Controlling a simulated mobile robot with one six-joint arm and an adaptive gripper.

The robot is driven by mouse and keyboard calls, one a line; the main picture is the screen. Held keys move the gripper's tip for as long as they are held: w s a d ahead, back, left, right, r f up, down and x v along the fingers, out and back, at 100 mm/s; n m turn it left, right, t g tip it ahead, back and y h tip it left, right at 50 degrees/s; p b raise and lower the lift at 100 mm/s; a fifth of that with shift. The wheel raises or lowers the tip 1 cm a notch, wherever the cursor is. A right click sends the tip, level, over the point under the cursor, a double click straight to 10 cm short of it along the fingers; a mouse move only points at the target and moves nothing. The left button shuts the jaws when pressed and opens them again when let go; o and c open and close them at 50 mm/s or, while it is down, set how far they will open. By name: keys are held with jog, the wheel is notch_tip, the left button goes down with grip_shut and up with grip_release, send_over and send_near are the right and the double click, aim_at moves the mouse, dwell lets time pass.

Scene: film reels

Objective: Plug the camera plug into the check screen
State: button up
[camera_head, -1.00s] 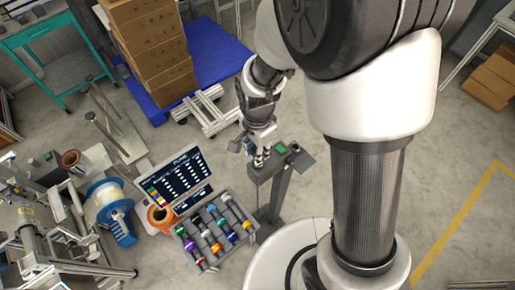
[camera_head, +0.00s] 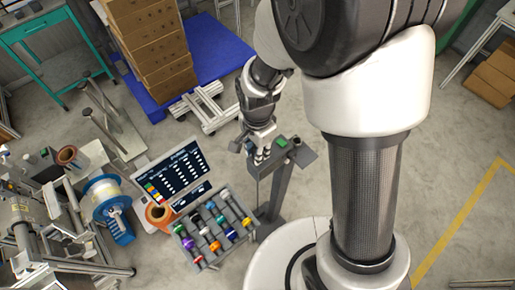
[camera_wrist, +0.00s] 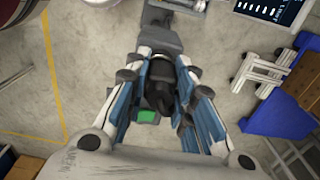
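The check screen, a small green-lit panel (camera_head: 281,142), sits on top of a grey post stand right of my gripper. It also shows in the wrist view (camera_wrist: 146,116), low between the fingers. My gripper (camera_head: 260,155) points down at the stand's top, left of the green panel. In the wrist view its blue-padded fingers (camera_wrist: 168,70) stand close on both sides of a black piece, which I take for the camera plug (camera_wrist: 159,88). The fingers appear to touch it. Its lower end and any socket are hidden.
A grey tray (camera_head: 180,236) of coloured reels lies left of the stand, with a chart display (camera_head: 172,170) behind it. A blue-rimmed reel (camera_head: 106,199) stands farther left. Stacked cartons (camera_head: 150,40) rest on a blue pallet (camera_head: 215,60) behind.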

jog(key=o, duration=0.5)
jog(key=shift+r, duration=0.15)
notch_tip(320, 180, up, 12)
dwell(0.4)
jog(key=shift+d, duration=0.1)
jog(key=s+d+f+n+t+b, duration=0.2)
jog(key=s+d+n+b, duration=0.3)
jog(key=b, duration=0.3)
jog(key=s+d+f+n+t+b, duration=0.2)
jog(key=s+d+n+b, duration=0.3)
jog(key=s+b, duration=0.3)
jog(key=shift+s+d+f+n+t, duration=0.3)
jog(key=shift+d+f+n, duration=0.05)
jog(key=shift+n, duration=0.25)
